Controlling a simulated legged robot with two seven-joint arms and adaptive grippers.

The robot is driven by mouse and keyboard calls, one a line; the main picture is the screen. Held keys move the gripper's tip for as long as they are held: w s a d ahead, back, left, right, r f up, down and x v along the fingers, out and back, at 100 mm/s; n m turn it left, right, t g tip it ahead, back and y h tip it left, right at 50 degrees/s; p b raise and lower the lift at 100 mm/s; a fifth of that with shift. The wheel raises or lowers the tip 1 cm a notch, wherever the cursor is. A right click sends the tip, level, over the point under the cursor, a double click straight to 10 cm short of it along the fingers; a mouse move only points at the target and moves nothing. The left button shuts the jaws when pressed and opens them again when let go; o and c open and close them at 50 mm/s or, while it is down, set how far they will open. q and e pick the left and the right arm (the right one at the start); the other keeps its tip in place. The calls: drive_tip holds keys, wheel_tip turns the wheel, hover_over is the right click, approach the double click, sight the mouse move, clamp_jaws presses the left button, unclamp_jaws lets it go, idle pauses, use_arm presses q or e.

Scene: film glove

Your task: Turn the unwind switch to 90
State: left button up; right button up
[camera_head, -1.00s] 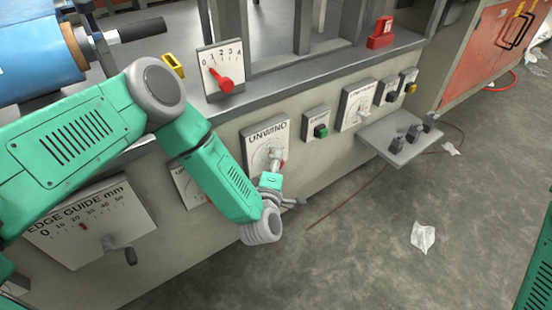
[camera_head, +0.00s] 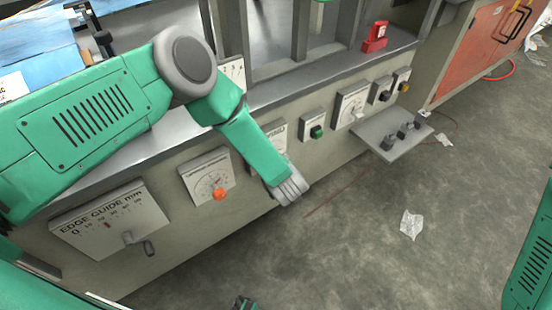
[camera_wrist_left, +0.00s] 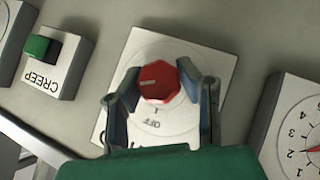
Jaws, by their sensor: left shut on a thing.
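The unwind switch is a red faceted knob (camera_wrist_left: 160,84) on a pale square plate (camera_wrist_left: 150,48) in the left wrist view. The plate's lettering, including OFF, appears upside down below the knob. A pale pointer line on the knob points to the left of the picture. My left gripper (camera_wrist_left: 162,80) is shut on the knob, one dark finger on each side. In the head view my left wrist covers most of the unwind plate (camera_head: 278,132), and the knob is hidden. A small green and dark part at the bottom edge appears to be my right gripper (camera_head: 243,303); its fingers are unclear.
The CREEP box with a green button (camera_wrist_left: 40,46) stands beside the plate. An orange-knobbed dial (camera_head: 207,178) and the edge guide panel (camera_head: 110,222) are to the left. A shelf (camera_head: 385,140) juts out to the right.

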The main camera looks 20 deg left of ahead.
use_arm(q)
drive_tip(key=shift+s+d+f+m+g+y, duration=0.2)
drive_tip(key=shift+m+g+y, duration=0.1)
drive_tip(key=shift+g, duration=0.2)
drive_tip(key=shift+s+d+f+m+g+y, duration=0.1)
drive_tip(key=shift+d+m+g+y, duration=0.15)
drive_tip(key=shift+g, duration=0.25)
drive_tip(key=shift+a+m+g+y+b, duration=0.1)
drive_tip(key=shift+m+g+y+b, duration=0.5)
drive_tip(key=shift+g, duration=0.3)
drive_tip(key=o, duration=1.2)
drive_tip(key=shift+w+r, duration=0.15)
drive_tip(key=shift+r, duration=0.1)
